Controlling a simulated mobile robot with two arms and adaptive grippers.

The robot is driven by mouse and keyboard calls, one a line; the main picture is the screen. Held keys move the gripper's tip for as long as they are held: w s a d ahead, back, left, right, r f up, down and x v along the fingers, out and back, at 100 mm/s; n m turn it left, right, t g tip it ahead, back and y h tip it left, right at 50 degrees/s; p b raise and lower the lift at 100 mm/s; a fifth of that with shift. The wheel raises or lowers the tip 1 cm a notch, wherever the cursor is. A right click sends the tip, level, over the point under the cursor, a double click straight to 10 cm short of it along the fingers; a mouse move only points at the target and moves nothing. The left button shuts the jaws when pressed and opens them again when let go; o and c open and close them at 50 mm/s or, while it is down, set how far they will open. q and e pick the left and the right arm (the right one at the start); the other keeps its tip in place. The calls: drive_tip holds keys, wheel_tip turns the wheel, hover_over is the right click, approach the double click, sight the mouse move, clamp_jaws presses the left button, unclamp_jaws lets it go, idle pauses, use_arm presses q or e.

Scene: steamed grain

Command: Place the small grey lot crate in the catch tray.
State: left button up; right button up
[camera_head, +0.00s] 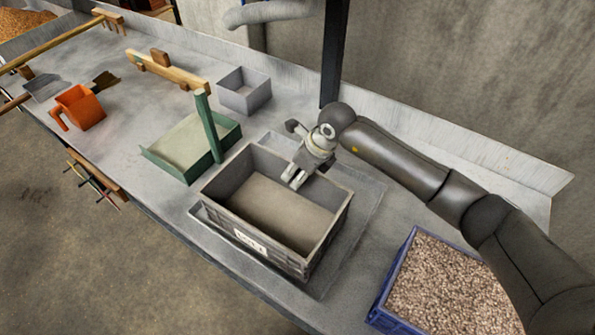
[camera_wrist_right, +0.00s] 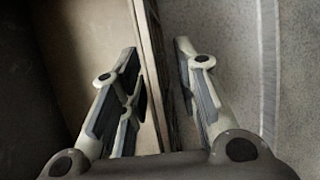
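The grey lot crate (camera_head: 325,232), open-topped with a white label on its near side, stands within the outline of the flat, shallow grey catch tray (camera_head: 366,215) on the bench. It looks empty. Whether its base rests flat on the tray is hidden. My right gripper (camera_head: 294,178) is at the crate's far rim. In the right wrist view, my right gripper (camera_wrist_right: 158,85) has its fingers apart, one on each side of the crate wall (camera_wrist_right: 153,60). Gaps show between wall and fingers. My left gripper is not in view.
A blue crate of grain (camera_head: 447,285) stands at the near right, under my right arm. A green tray (camera_head: 190,146), a small grey box (camera_head: 244,91) and an orange scoop (camera_head: 78,107) are to the left. A dark post (camera_head: 334,55) rises behind the gripper.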

drive_tip(key=b+v, duration=0.2)
drive_tip(key=v, duration=1)
drive_tip(key=shift+d, duration=0.1)
drive_tip(key=shift+f, duration=0.1)
